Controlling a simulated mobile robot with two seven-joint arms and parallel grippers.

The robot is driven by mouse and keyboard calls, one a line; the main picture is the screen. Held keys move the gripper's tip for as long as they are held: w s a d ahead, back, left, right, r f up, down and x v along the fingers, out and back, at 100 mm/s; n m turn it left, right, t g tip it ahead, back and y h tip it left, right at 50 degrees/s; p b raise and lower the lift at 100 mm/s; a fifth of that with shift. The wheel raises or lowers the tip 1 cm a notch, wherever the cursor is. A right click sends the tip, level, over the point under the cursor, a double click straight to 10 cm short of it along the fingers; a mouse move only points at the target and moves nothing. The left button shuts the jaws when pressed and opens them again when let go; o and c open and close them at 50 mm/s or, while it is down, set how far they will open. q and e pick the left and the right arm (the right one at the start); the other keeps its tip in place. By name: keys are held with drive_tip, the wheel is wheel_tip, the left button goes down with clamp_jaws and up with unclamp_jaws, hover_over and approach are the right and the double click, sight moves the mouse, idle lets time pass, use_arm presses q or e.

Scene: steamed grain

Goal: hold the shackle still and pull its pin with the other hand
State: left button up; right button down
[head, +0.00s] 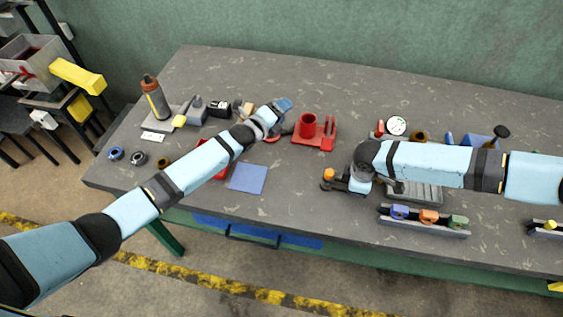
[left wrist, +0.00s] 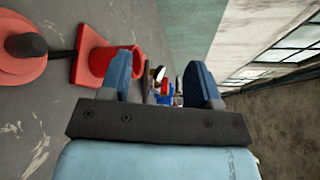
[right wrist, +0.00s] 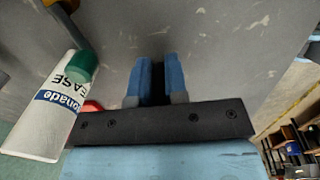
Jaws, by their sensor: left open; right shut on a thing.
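My left gripper (head: 286,104) is above the table's middle, left of a red stand (head: 313,143) with an upright cup and two prongs. In the left wrist view its blue fingers (left wrist: 162,80) are wide apart, with nothing between them. My right gripper (right wrist: 158,82) has its fingers close together on a narrow dark thing (right wrist: 158,84), mostly hidden between them. In the head view the right gripper (head: 358,186) is low over the table's front part, beside a small orange-topped thing (head: 328,174). I cannot surely make out the shackle or its pin.
A white grease tube (right wrist: 50,112) with a green cap is close left of the right gripper. A blue mat (head: 248,179) lies near the front edge. A rack (head: 425,229) of coloured pieces stands at front right. The table's back is largely clear.

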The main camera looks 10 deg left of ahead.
use_arm(q)
drive_tip(key=s+r+m+h, duration=0.1)
drive_tip(key=m+h, duration=0.3)
drive_tip(key=m, duration=0.3)
drive_tip(key=m+g+h, duration=0.5)
drive_tip(key=m+g, duration=1.1)
drive_tip(key=m, duration=0.6)
approach(328, 178)
drive_tip(key=a, duration=0.2)
drive_tip(key=w+a+r, duration=0.1)
drive_tip(key=shift+d+m, duration=0.2)
drive_tip(key=shift+m, duration=0.1)
drive_tip(key=d, duration=0.3)
drive_tip(key=s+d, duration=0.1)
drive_tip(key=d, duration=0.7)
drive_tip(key=shift+s+d, duration=0.15)
